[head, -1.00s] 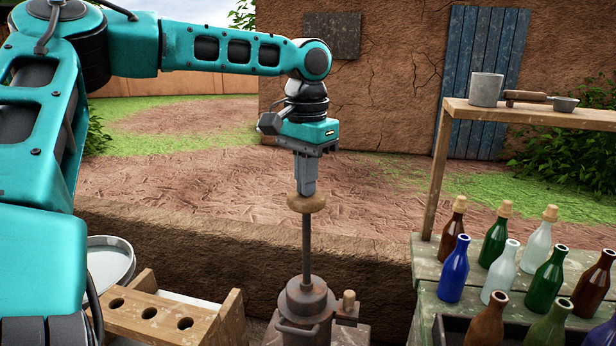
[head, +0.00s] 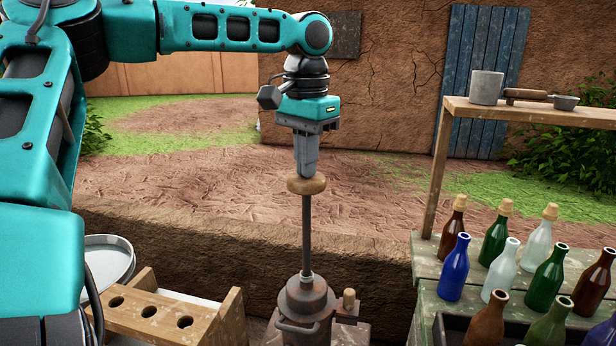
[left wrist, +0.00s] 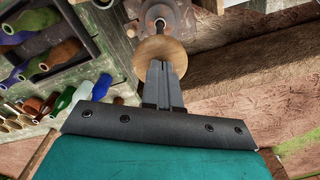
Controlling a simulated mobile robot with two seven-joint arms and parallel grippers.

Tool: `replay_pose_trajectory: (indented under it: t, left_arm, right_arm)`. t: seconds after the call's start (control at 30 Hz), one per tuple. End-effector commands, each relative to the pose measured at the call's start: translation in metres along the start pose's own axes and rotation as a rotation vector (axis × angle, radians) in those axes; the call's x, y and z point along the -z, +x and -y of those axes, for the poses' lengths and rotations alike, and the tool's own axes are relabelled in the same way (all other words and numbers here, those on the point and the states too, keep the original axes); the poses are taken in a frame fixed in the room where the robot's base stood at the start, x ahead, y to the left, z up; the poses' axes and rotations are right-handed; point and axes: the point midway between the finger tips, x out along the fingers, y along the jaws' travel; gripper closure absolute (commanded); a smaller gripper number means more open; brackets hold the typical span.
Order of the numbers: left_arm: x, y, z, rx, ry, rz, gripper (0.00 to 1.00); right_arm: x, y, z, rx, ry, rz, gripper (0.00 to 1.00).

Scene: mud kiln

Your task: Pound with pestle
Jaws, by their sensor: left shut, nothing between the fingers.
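The pestle is a dark upright rod (head: 307,235) with a round wooden knob (head: 307,186) on top. Its lower end goes down into a dark metal mortar (head: 306,303) with a handle on its front, so the lower end is hidden. My left gripper (head: 307,172) points straight down with its fingers shut and empty. Its fingertips are at the top of the knob; whether they touch it I cannot tell. The left wrist view shows the shut fingers (left wrist: 162,68) over the knob (left wrist: 160,50), with the mortar beyond. My right gripper is not in view.
A wooden rack with holes (head: 148,312) stands left of the mortar, with a metal basin (head: 110,262) behind it. At right, a green bench (head: 428,262) holds several bottles. A shelf (head: 545,113) above carries a metal mug (head: 487,88). A low mud wall (head: 220,246) runs behind.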

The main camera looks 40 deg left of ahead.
Motion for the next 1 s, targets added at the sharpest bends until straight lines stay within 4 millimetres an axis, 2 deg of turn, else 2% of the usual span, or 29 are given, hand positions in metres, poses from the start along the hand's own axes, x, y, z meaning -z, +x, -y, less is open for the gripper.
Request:
replay_pose_trajectory:
  t: [1.0]
  left_arm:
    - [-0.001, 0.128, 0.000, -0.001, -0.001, 0.005, 1.00]
  right_arm:
    - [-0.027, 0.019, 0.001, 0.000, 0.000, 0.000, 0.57]
